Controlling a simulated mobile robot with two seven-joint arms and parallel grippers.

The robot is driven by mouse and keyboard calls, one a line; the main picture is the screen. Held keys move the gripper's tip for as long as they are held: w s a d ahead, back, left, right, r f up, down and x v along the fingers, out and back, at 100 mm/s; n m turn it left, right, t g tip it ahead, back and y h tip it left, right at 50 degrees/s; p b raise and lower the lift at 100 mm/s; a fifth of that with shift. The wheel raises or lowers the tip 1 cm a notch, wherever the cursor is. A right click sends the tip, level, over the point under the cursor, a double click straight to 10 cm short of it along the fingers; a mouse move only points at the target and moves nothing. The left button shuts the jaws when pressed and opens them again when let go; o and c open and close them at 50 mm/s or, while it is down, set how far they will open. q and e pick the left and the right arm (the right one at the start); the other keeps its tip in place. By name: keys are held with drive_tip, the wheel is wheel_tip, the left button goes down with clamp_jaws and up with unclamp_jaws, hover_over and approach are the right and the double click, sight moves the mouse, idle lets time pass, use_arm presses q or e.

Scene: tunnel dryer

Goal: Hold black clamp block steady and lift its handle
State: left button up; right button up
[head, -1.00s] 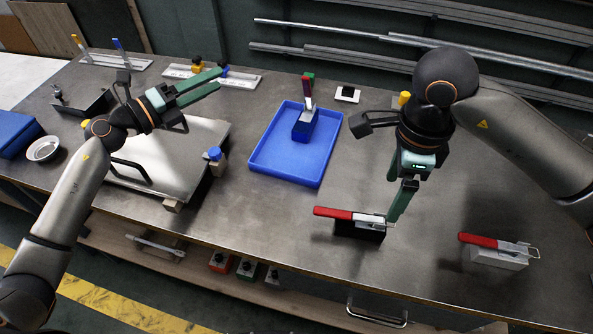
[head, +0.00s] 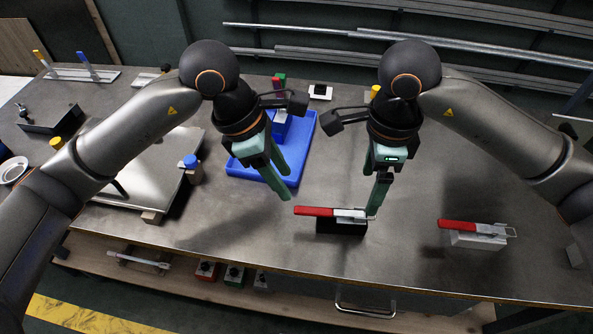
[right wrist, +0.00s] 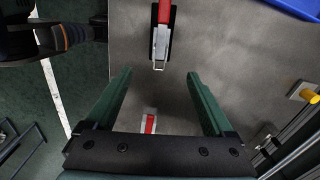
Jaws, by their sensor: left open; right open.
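The black clamp block (head: 342,228) stands on the table near its front edge. Its red handle (head: 314,211) lies flat, pointing left, with a metal clamp and wire loop at the right end. My left gripper (head: 287,186) is open and empty, above and left of the handle. My right gripper (head: 373,211) is open, by the block's right end. In the right wrist view, the black clamp block (right wrist: 171,40) and its handle (right wrist: 164,12) lie beyond the spread fingers (right wrist: 160,74), in line with the gap, not between them.
A grey clamp block (head: 475,240) with a red handle stands to the right. A blue tray (head: 237,168) lies behind my left gripper, partly hidden. A metal plate (head: 150,165) is at left. The table between the two clamps is clear.

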sight(361, 214)
wheel_tip(361, 214, down, 12)
drive_tip(key=shift+f, duration=0.2)
idle(0.4)
